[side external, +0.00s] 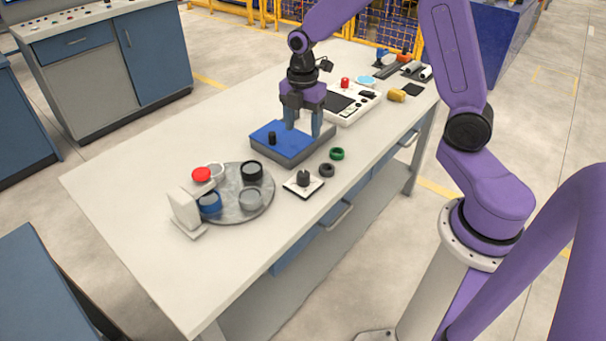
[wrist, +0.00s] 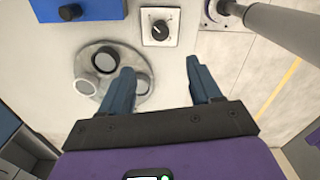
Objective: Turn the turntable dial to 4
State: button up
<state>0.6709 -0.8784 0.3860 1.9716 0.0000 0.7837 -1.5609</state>
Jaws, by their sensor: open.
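The dial is a black knob on a small white plate (side external: 291,187) near the table's front edge; in the wrist view the plate (wrist: 147,39) shows at the top middle. Its markings are too small to read. The round grey turntable (side external: 228,212) is left of the dial, and also shows in the wrist view (wrist: 84,67). My gripper (side external: 303,133) is open and empty, raised above the table and apart from the dial. Its fingers (wrist: 160,82) hide part of the turntable in the wrist view.
A white stand (side external: 185,210) with a red top (side external: 201,174) is at the turntable's left. A blue-topped box (side external: 270,142) with a black knob sits behind the dial. A black ring (side external: 327,170) and a green ring (side external: 337,154) lie right of the dial.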

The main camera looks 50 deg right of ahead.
aim_at(303, 174)
notch_tip(303, 174, down, 16)
jog(key=shift+f, duration=0.15)
dwell(0.4)
jog(key=c, duration=1)
